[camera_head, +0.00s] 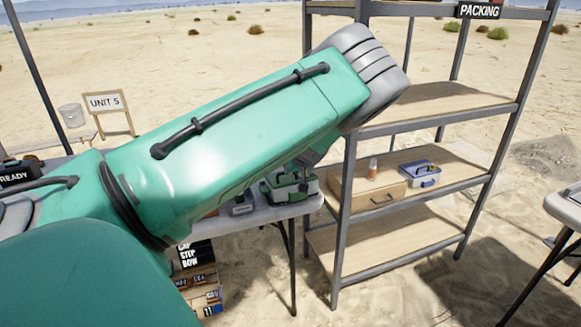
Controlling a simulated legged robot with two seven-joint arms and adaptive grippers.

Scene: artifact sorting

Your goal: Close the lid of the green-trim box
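The green-trim box (296,192) is small and grey with green edges. It sits near the right end of the white table (262,216). My green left arm covers much of the table and comes close over the box in the picture. Dark grey parts of my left gripper (308,162) show just below the arm, right above the box. Its fingers are mostly hidden, so I cannot tell whether they are open or touch the box. The lid's position is unclear. My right gripper is not in view.
A metal shelf (433,106) with wooden boards stands right of the table. It holds a wooden drawer box (366,190) and a blue-trim box (420,174). A small grey item (242,207) lies left of the green-trim box. Another table (563,209) is at the right edge.

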